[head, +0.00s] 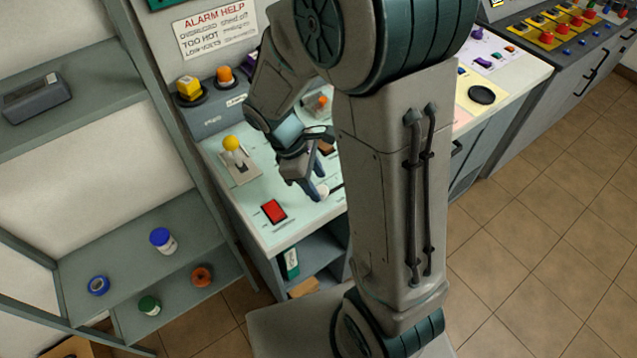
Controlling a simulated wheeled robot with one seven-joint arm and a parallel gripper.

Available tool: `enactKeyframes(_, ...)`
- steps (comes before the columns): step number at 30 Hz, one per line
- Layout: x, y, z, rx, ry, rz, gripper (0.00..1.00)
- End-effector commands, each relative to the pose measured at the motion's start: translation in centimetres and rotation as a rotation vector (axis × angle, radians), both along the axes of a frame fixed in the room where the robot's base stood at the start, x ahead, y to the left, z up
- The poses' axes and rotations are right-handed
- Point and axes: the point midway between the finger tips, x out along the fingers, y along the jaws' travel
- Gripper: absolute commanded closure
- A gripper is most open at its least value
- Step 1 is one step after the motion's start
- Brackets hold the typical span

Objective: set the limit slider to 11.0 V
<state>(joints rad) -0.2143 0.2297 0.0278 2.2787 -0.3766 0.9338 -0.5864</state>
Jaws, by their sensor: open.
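My gripper (318,190) is open and points down at the pale green panel top (238,203), over its right part. I cannot tell whether it touches anything there. My own arm covers the right part of this panel. I cannot make out the limit slider or its voltage scale for sure. Slot-like dark marks show on the panel near my gripper, partly hidden. A lever with a yellow ball (231,144) stands on a plate to the left of my gripper. A red square button (274,211) lies nearer the front edge. A small orange-topped control (320,101) sits behind my gripper.
A yellow button (188,88) and an orange button (225,75) sit on the raised back ledge. A grey shelf unit (110,285) with jars and tape stands close on the left. More consoles line the right; the floor there is clear.

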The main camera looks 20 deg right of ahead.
Motion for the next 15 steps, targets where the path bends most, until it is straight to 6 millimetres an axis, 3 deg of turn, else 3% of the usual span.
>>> enactKeyframes(6, -0.3, -0.7, -1.8, 0.0, 0.001, 0.0, 0.52)
enactKeyframes(15, -0.4, -0.7, -2.0, 0.001, -0.001, -0.001, 0.52)
